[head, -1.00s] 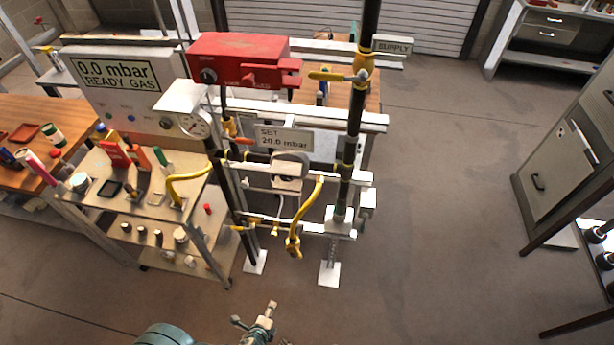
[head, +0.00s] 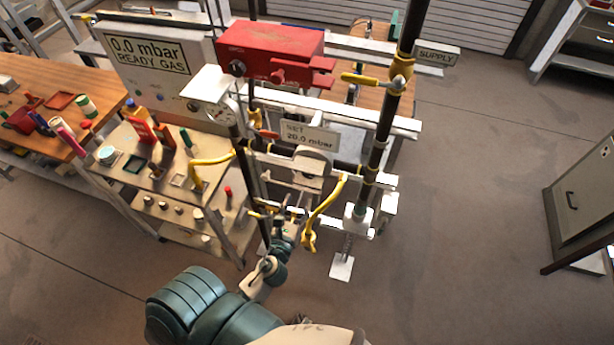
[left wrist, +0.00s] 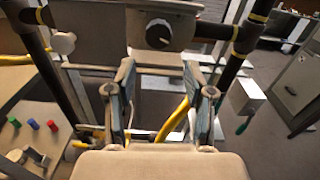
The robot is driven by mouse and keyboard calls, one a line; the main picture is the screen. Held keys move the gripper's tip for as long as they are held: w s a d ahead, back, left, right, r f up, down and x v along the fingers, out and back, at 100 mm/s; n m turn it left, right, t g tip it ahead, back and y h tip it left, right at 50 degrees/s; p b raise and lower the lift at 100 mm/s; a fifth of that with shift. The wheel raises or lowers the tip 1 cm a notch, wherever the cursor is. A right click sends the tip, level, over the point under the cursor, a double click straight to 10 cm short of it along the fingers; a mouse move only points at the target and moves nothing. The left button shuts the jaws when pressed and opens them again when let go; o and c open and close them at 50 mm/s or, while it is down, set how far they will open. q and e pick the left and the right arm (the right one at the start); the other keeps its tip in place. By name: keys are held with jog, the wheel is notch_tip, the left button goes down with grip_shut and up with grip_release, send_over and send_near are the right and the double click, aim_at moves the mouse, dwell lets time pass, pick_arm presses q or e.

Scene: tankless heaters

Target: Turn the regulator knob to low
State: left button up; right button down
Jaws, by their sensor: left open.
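The regulator (head: 312,163) is a pale rounded body on the pipe frame, below the sign reading "SET 20.0 mbar" (head: 310,135). In the left wrist view a black round knob (left wrist: 158,33) with a white pointer mark sits on its grey front. My left gripper (head: 290,212) is below and to the left of the regulator in the head view. In the left wrist view the left gripper (left wrist: 159,70) is open and empty, its two fingers apart, with the knob beyond and between the tips. I see no contact. My right gripper is not in view.
Yellow hoses (head: 322,208) hang close to the left gripper. Dark vertical pipes (head: 385,120) stand either side of the regulator. A cart with tools (head: 150,165) stands left.

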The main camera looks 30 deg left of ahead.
aim_at(308, 175)
pick_arm(q)
jog(key=p+x, duration=0.1)
jog(key=x, duration=0.7)
jog(key=shift+w+a, duration=0.1)
jog(key=shift+a, duration=0.1)
jog(key=shift+w+f, duration=0.1)
jog(key=shift+w, duration=0.4)
jog(key=c, duration=0.9)
jog(key=shift+o, duration=0.2)
